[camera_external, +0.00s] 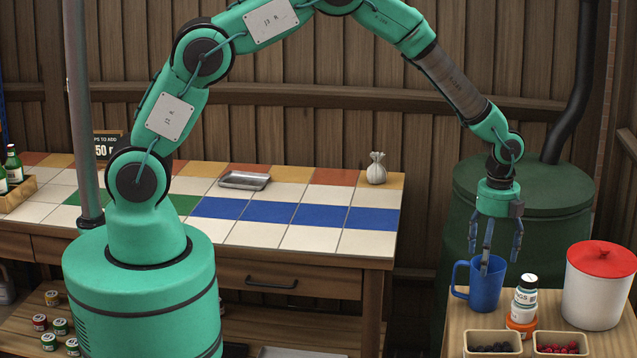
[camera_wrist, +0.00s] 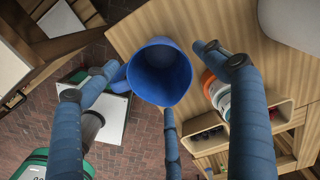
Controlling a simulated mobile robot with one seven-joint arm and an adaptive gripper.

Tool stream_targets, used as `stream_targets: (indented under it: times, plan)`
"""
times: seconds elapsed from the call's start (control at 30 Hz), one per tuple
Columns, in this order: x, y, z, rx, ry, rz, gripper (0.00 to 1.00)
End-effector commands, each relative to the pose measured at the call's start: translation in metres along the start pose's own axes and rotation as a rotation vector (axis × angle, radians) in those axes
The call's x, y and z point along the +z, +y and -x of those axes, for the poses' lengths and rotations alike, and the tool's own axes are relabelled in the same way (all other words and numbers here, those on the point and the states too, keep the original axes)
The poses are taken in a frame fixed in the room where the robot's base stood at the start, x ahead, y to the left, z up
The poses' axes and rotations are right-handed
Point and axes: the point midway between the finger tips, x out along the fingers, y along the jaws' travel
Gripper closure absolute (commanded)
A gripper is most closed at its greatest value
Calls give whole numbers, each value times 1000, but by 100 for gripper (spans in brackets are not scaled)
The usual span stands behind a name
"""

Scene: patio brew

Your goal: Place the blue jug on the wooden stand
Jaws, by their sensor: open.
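The blue jug (camera_external: 486,287) stands upright on a light wooden top (camera_external: 456,331) at the right of the external view, its handle to the left. In the wrist view I look down into the empty-looking jug (camera_wrist: 160,72). My gripper (camera_external: 496,257) points down just above the jug with its blue fingers open. In the wrist view the fingers are spread around the jug's rim, and nothing is held. I cannot tell from these frames whether this light wooden top is the wooden stand; no other separate stand is clearly seen.
Berry trays (camera_external: 493,336) line the front. The tiled table (camera_external: 330,240) is mostly clear, with a metal tray (camera_external: 244,180) and a small sack (camera_external: 376,170).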

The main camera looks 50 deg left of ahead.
Motion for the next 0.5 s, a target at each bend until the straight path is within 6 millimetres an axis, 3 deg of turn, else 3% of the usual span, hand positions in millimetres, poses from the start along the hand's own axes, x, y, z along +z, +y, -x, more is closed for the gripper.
stream_targets:
  times: [0.2, 0.5]
  plan:
    - [0, 0, 30, 0, 0, 0, 15]
    - [0, 1, 41, 2, 0, 0, 15]
